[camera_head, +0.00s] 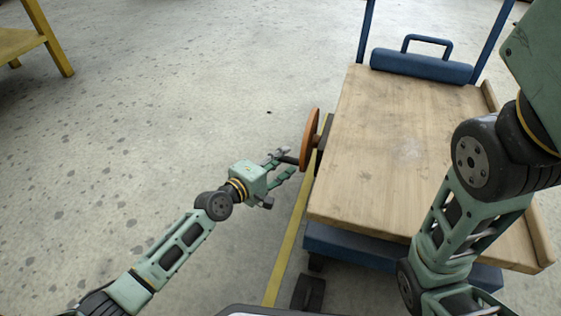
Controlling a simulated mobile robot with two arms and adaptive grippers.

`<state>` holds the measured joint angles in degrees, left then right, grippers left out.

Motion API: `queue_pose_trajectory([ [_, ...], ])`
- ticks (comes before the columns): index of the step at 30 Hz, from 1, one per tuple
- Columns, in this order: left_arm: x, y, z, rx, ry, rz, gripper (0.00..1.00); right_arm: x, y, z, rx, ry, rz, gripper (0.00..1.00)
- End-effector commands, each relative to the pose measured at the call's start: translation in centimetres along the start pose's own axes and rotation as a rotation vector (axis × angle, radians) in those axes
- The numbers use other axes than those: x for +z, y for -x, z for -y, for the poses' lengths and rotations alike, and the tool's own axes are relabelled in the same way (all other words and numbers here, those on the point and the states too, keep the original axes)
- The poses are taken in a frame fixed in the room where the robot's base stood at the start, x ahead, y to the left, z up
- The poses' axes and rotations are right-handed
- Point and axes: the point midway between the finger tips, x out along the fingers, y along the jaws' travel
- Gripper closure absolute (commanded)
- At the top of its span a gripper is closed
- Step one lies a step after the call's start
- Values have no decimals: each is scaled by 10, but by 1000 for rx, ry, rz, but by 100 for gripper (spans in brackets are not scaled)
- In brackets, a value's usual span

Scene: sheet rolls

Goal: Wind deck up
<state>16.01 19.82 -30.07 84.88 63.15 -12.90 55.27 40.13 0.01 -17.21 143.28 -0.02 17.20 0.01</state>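A cart with a flat wooden deck (385,150) on a blue frame (345,243) stands right of centre. An orange-brown handwheel (309,140) sits on the deck's left side, seen nearly edge-on, with a short dark handle sticking out to the left. My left gripper (283,163) is at this handle, with its fingers on either side of it. Whether the fingers press on the handle is too small to tell. My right arm crosses the right side of the view in front of the deck, and its gripper is out of view.
A yellow line (284,258) runs on the floor along the cart's left side. A yellow stand (20,42) is at the far left. The floor between is clear.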

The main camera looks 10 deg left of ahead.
Motion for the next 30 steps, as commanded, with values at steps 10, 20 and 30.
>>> queue_pose_trajectory([
  [10,0,0,0,1,0,0,89,0,0,0,0,0,0,60],
  [20,0,0,-3,5,1,-1,100,0,0,0,0,0,0,60],
  [30,0,0,-5,8,2,-1,100,0,-1,0,0,0,1,60],
])
